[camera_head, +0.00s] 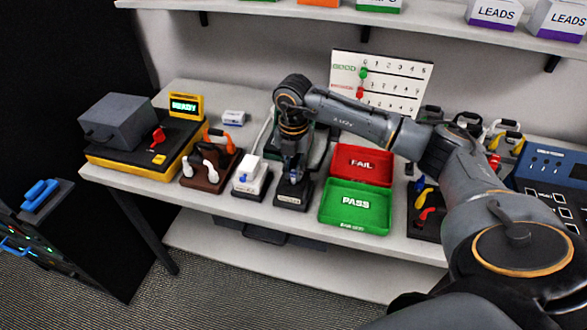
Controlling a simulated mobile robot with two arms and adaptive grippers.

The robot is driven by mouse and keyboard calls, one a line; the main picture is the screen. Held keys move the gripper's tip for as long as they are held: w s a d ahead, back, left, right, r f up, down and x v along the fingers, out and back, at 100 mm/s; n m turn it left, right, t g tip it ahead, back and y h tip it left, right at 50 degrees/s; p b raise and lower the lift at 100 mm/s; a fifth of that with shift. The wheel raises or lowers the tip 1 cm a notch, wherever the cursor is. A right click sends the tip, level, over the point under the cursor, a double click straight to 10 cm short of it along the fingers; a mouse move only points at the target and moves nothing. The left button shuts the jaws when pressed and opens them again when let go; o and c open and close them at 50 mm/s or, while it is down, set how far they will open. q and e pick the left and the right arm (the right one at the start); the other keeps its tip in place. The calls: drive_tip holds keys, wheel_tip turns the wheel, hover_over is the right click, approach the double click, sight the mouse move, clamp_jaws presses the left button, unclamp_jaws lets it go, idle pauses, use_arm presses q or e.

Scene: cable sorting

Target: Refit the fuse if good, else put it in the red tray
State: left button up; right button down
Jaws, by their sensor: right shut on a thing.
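My right arm reaches in from the right, and my right gripper (293,178) points down at a small black labelled base (291,200) on the table. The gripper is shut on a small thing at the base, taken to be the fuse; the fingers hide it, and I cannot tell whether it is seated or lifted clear. The red tray (382,178), marked FAIL, stands to the right of the gripper and looks empty. The green tray (328,212), marked PASS, is in front of it and also looks empty. My left gripper is not in view.
A yellow and black tester (130,160) with a READY display (186,104) stands at the left. A brown holder (207,176) and a white unit (250,176) stand left of the gripper. A score board (405,70) is behind my arm. A blue panel (550,175) is far right.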

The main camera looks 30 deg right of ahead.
drive_tip(key=shift+f+b, duration=0.3)
drive_tip(key=shift+f, duration=0.15)
idle(0.7)
drive_tip(key=c, duration=0.7)
unclamp_jaws()
drive_tip(key=shift+r, duration=0.15)
drive_tip(key=shift+r+p, duration=2.8)
drive_tip(key=shift+r, duration=1.1)
